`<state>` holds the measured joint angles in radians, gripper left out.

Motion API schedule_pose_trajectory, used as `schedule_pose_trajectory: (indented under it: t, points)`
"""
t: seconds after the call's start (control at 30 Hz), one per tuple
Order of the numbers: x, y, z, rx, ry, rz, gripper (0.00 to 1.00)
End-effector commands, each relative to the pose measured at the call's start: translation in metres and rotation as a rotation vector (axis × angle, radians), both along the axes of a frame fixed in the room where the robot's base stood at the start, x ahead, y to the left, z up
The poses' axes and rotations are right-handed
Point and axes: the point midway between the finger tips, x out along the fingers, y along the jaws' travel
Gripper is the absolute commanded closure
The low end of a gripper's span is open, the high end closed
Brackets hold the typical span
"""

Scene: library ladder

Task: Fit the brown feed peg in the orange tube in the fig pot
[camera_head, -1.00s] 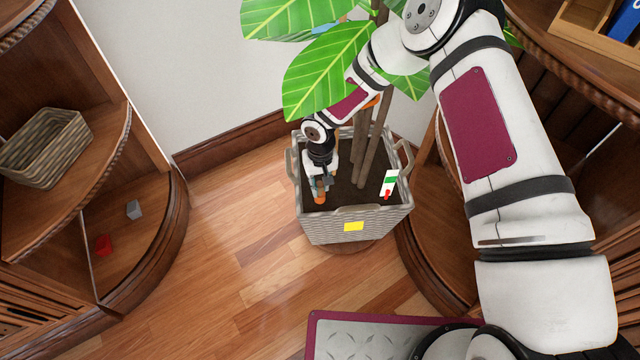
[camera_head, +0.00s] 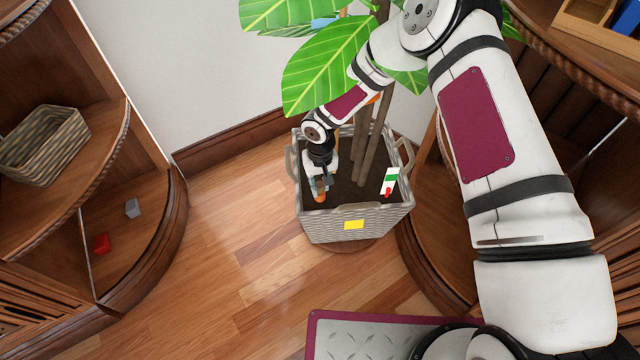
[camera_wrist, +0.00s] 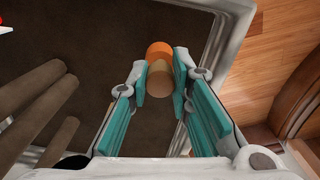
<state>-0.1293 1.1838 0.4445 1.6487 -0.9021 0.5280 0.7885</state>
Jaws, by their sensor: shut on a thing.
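The brown feed peg (camera_wrist: 160,80) is between the teal pads of my gripper (camera_wrist: 161,76) in the wrist view, and the gripper is shut on it. The orange tube (camera_wrist: 158,50) shows just beyond the peg, and the peg covers part of it. I cannot tell whether the peg's end is inside the tube or only over it. In the head view my gripper (camera_head: 320,184) points down into the woven fig pot (camera_head: 352,228), at its left front, with the orange tube (camera_head: 320,198) at the fingertips. The peg is not clear there.
Brown fig stems (camera_head: 371,145) rise right of my gripper. A white-and-green tag with a red tip (camera_head: 389,182) stands at the pot's right. Shelves stand on both sides, with a basket (camera_head: 44,145), grey block (camera_head: 132,208) and red block (camera_head: 102,243) on the left.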

Motion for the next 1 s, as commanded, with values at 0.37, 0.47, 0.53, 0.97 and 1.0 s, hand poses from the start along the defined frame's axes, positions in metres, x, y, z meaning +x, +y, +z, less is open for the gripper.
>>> schedule_pose_trajectory:
  t: [0.37,0.47,0.53,0.97,1.0]
  points:
    - [0.0001,0.0001,-0.0045,0.0,0.0,0.0,0.92]
    - [0.0,0.0001,-0.0055,0.0,0.0,0.0,0.92]
    - [0.0,0.0001,-0.0063,0.0,0.0,0.0,0.92]
    - [0.0,-0.0001,-0.0072,0.0,0.0,0.0,0.57]
    - [0.0,-0.0001,-0.0072,0.0,0.0,0.0,0.57]
